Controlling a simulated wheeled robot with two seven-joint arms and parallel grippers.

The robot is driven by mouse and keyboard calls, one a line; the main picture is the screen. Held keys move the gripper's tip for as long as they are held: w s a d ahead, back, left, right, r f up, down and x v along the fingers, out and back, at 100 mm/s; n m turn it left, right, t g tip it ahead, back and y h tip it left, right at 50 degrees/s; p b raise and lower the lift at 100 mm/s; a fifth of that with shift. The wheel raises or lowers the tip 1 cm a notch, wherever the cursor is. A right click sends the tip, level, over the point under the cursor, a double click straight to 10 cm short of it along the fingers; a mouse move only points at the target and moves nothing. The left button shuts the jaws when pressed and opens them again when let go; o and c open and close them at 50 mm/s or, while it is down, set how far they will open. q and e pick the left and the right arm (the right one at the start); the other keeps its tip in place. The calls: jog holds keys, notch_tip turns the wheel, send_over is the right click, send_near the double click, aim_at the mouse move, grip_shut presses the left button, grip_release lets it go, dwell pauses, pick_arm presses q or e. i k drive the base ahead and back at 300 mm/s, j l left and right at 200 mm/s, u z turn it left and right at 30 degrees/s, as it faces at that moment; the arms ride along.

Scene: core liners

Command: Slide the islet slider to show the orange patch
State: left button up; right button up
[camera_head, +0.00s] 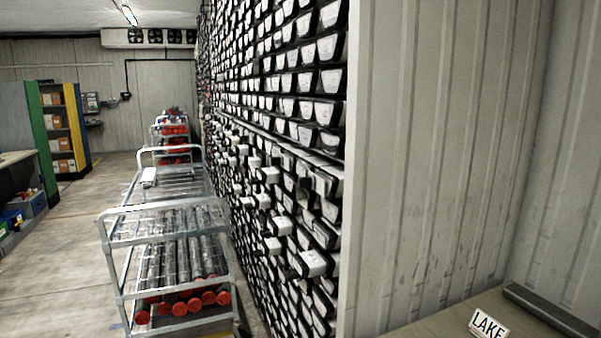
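No islet slider and no orange patch can be made out in the head view. A small white sign reading "LAKE" (489,324) stands on a beige surface (428,325) at the lower right, cut off by the bottom edge. A dark grey bar (551,312) lies on that surface, to the right of the sign. I cannot tell what the bar belongs to. Neither of my grippers is in view.
A tall rack of white-fronted core liners (290,120) fills the middle. Metal carts (165,225) holding red-capped tubes (183,308) stand left of it. A corrugated wall (430,150) closes off the right. Open floor (75,250) lies at left, beside shelves (62,130).

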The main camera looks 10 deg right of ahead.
aim_at(309, 182)
jog(key=i+j+u, duration=0.2)
jog(key=i+j, duration=0.55)
